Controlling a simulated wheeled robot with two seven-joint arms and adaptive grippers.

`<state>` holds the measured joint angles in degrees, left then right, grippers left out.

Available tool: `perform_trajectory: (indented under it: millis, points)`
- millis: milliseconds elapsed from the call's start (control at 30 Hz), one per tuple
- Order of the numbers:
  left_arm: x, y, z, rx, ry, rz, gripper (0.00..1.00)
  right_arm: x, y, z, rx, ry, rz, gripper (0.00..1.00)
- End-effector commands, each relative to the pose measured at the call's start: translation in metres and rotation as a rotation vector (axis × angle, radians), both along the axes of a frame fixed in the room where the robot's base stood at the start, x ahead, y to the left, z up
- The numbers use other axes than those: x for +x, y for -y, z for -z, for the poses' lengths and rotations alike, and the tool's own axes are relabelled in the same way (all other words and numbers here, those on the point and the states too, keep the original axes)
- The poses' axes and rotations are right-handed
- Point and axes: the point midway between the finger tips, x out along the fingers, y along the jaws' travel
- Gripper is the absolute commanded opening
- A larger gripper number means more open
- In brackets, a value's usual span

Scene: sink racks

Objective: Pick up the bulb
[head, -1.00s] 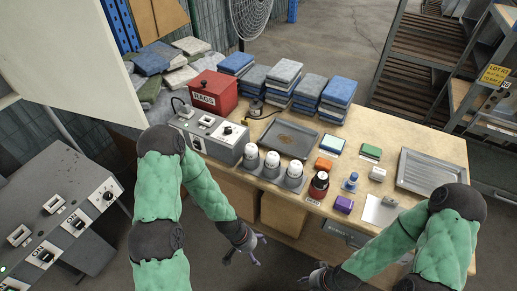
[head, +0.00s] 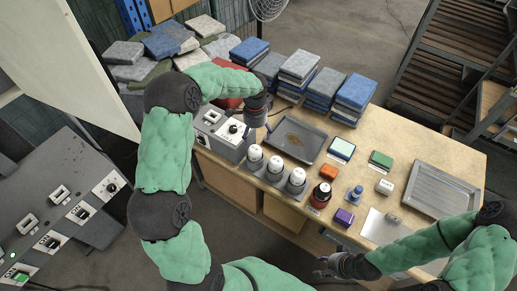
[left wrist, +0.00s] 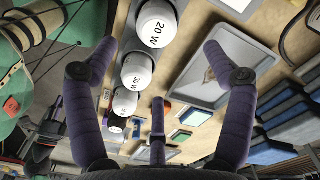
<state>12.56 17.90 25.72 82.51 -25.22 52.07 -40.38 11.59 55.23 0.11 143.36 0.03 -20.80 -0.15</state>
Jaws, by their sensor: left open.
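Three white bulbs stand upright in a grey holder at the table's front edge: a left bulb (head: 255,154), a middle bulb (head: 275,165) and a right bulb (head: 297,177). In the left wrist view the nearest bulb (left wrist: 156,25) reads "20 W"; the other two (left wrist: 137,71) (left wrist: 125,101) carry labels too small to read surely. My left gripper (head: 259,131) is open and empty, above the table close to the left bulb. In the left wrist view its fingers (left wrist: 157,48) are spread, with the bulbs below them. My right gripper (head: 321,266) hangs in front of the table; its jaws are unclear.
A grey control box (head: 222,136) stands left of the bulbs. A dark tray (head: 308,133) lies behind them. A red-and-black jar (head: 320,195) and a purple block (head: 344,217) are to the right.

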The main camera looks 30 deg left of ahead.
Motion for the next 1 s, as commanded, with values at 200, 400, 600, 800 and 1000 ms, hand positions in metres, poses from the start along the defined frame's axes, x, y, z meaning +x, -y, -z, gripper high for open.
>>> perform_trajectory:
  millis: [200,400,600,800,1000]
  points:
    - [-0.001,0.0,0.032,-0.002,-0.004,-0.001,0.83,-0.001,0.0,0.008,0.001,-0.003,0.0,0.4]
    - [-0.001,0.0,0.053,-0.001,-0.001,-0.001,0.83,-0.001,0.0,0.013,0.0,-0.002,0.0,0.4]
    - [0.0,0.0,0.067,-0.001,-0.001,-0.002,0.83,-0.001,0.0,0.018,0.0,-0.002,-0.001,0.4]
    - [0.0,0.0,0.097,-0.001,-0.003,-0.002,0.83,-0.001,0.0,0.029,0.0,-0.002,-0.001,0.4]
    - [0.0,0.0,0.105,0.0,0.0,-0.001,0.83,-0.001,0.0,0.03,0.0,-0.002,-0.001,0.4]
